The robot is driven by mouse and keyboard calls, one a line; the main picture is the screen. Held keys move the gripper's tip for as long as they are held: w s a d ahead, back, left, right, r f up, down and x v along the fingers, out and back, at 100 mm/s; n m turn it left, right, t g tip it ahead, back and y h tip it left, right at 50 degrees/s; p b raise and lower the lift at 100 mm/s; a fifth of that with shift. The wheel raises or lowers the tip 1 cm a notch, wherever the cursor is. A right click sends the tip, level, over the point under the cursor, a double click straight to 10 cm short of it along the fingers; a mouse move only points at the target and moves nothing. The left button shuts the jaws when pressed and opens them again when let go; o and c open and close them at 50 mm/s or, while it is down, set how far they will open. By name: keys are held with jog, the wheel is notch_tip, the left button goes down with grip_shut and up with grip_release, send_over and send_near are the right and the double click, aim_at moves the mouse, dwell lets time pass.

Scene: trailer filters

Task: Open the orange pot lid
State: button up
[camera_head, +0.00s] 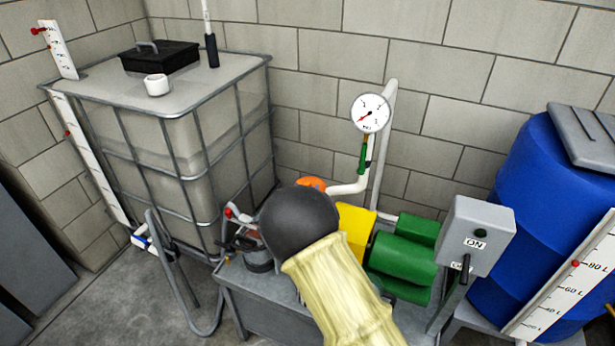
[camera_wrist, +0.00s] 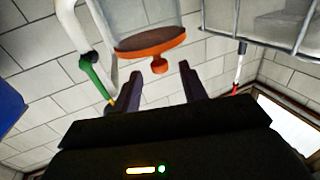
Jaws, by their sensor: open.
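The orange pot lid (camera_head: 311,184) shows only as a small piece behind my arm's dark joint in the head view. In the wrist view the orange lid (camera_wrist: 150,42) is close, with its round knob (camera_wrist: 158,66) pointing toward my gripper. The clear pot body (camera_wrist: 148,15) shows beyond the lid, and the lid sits against it. My gripper (camera_wrist: 161,73) is open, and its two dark fingertips are on either side of the knob's line. The knob appears between or just beyond the tips; I cannot tell the exact depth. My arm hides the gripper in the head view.
A gauge (camera_head: 370,113) and white pipe (camera_head: 391,100) with a green-handled valve (camera_head: 364,152) stand behind the lid. A green motor (camera_head: 403,262) and grey switch box (camera_head: 478,236) are at right. A caged tank (camera_head: 180,160) stands left, a blue barrel (camera_head: 540,190) far right.

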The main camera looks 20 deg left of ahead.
jog(key=x, duration=0.5)
jog(key=shift+w+p, duration=0.35)
jog(key=shift+w, duration=0.1)
grip_shut()
